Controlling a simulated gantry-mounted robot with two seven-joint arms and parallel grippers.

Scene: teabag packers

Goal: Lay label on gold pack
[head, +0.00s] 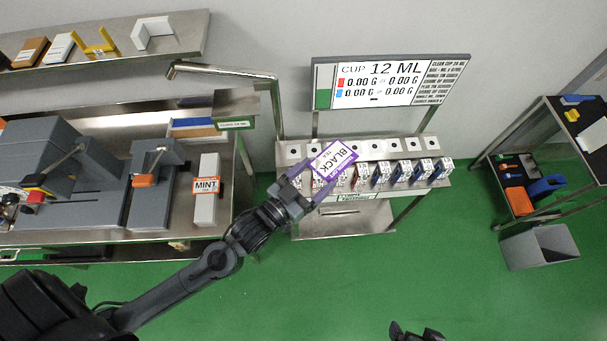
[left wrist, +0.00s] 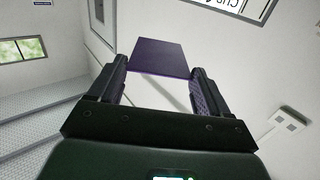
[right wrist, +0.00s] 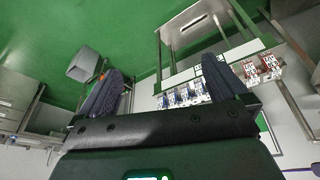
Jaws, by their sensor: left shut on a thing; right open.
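A white label card (head: 335,159) with a purple border and the word BLACK is held up in the head view. My left gripper (head: 305,186) is shut on its lower edge, in front of the steel rack. In the left wrist view the card's plain purple back (left wrist: 160,57) spans the two fingertips. My right gripper (right wrist: 162,88) is open and empty in the right wrist view, and only a dark bit of it shows at the head view's bottom edge. A gold-brown box (head: 30,51) lies on the upper left shelf; I cannot tell whether it is the gold pack.
The rack (head: 430,150) holds a row of small packets behind and right of the card. A display (head: 390,83) stands above it. A MINT label (head: 206,185) lies on the left bench with grey machines. A grey bin (head: 540,246) and cart stand right. Green floor is clear in front.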

